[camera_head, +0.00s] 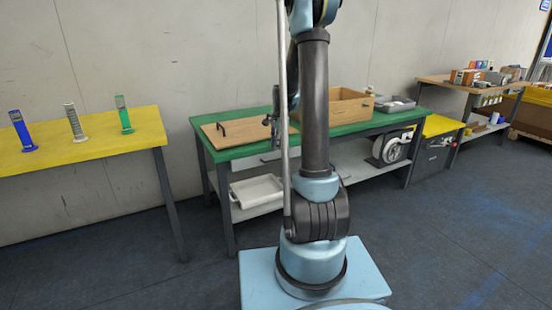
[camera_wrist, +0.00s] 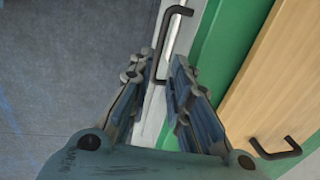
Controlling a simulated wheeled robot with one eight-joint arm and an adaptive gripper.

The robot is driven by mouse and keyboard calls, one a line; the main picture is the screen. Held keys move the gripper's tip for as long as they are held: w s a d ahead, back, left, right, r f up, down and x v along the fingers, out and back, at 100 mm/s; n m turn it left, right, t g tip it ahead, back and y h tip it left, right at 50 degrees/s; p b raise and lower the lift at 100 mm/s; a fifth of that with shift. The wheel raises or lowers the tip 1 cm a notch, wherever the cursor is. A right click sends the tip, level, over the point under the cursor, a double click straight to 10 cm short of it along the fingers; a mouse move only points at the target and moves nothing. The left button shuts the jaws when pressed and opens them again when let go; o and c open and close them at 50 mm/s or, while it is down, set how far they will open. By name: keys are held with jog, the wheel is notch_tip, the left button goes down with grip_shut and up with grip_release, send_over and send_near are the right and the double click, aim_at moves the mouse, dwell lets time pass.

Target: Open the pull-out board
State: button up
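The grey-white pull-out board (camera_wrist: 158,105) shows in the wrist view as a pale strip along the green table's edge. It carries a black bar handle (camera_wrist: 167,40). My gripper (camera_wrist: 163,62) is open, with a finger on either side of the handle's lower part. I cannot tell whether either finger touches the handle. In the head view, my arm hides much of the table's front edge and the handle there.
The green table (camera_head: 228,154) carries a wooden board (camera_head: 213,130) with its own black handle (camera_head: 222,128), a wooden box (camera_head: 345,108) and a grey tray (camera_head: 395,104). A white tray (camera_head: 257,190) sits on the lower shelf. A yellow table (camera_head: 80,142) stands at left. Floor in front is clear.

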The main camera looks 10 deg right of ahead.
aim_at(276, 160)
jog(key=shift+w+a+f, duration=0.1)
jog(key=shift+w+f, duration=0.1)
jog(key=shift+f, duration=1)
jog(key=shift+w+a+f, duration=0.1)
jog(key=shift+w+f, duration=0.15)
jog(key=shift+f, duration=1)
jog(key=shift+w+a+f, duration=0.1)
jog(key=shift+w+f, duration=0.1)
jog(key=shift+f, duration=1)
jog(key=shift+c, duration=0.5)
jog(key=shift+d, duration=0.1)
grip_shut()
